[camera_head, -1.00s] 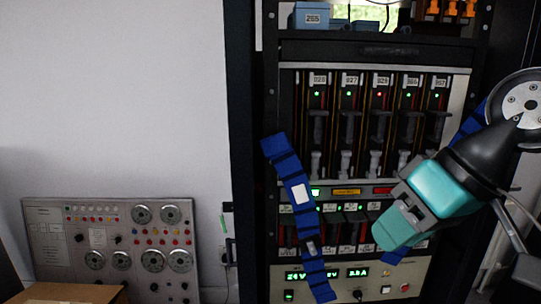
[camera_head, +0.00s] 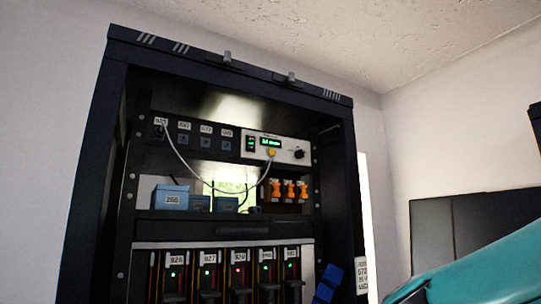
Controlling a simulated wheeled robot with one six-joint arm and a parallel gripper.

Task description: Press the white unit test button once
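A white-faced unit (camera_head: 288,151) sits in the upper part of the dark rack. It has a small green display, a yellow plug or knob at its lower edge, and a black knob on the right. I cannot make out which part, if any, is a test button. A grey cable hangs from the yellow part to the labelled panel on the left.
The dark rack (camera_head: 88,170) has a blue box (camera_head: 171,197) and orange parts (camera_head: 289,190) on a shelf. Below are several numbered modules with green lights and one red. A blue strap (camera_head: 328,284) hangs at the lower right. A dark panel (camera_head: 455,235) stands at the right.

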